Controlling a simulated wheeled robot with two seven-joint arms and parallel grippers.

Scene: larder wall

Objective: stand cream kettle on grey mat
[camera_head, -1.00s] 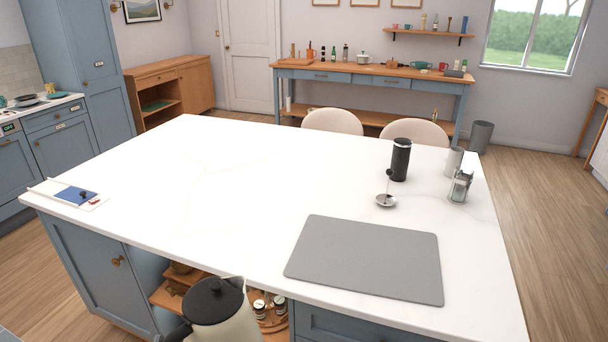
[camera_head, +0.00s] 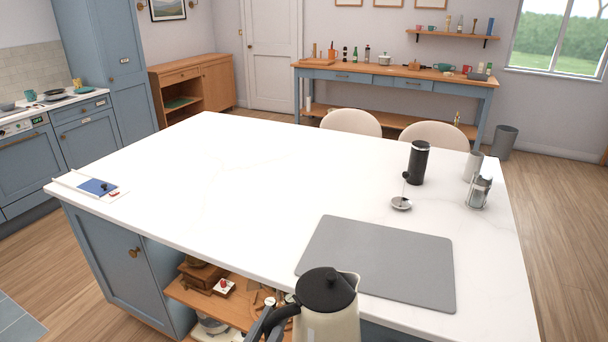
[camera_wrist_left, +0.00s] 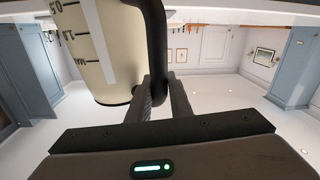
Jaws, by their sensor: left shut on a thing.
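The cream kettle (camera_head: 330,322) has a black lid and black handle and stands upright at the bottom of the head view, in front of the island's near edge. It overlaps the near left corner of the grey mat (camera_head: 385,262) in the picture. The mat lies flat and bare on the white worktop. My left gripper (camera_wrist_left: 160,88) is shut on the kettle's black handle in the left wrist view, where the kettle's cream side (camera_wrist_left: 100,50) with level marks also shows. In the head view only a little of this gripper shows beside the handle. My right gripper is not in view.
A black cylinder (camera_head: 418,163), a small silver dish (camera_head: 401,203), a grey cup (camera_head: 473,166) and a glass-and-metal jar (camera_head: 480,191) stand behind the mat. A tray with a blue card (camera_head: 97,187) lies far left. The worktop's (camera_head: 230,185) middle is clear.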

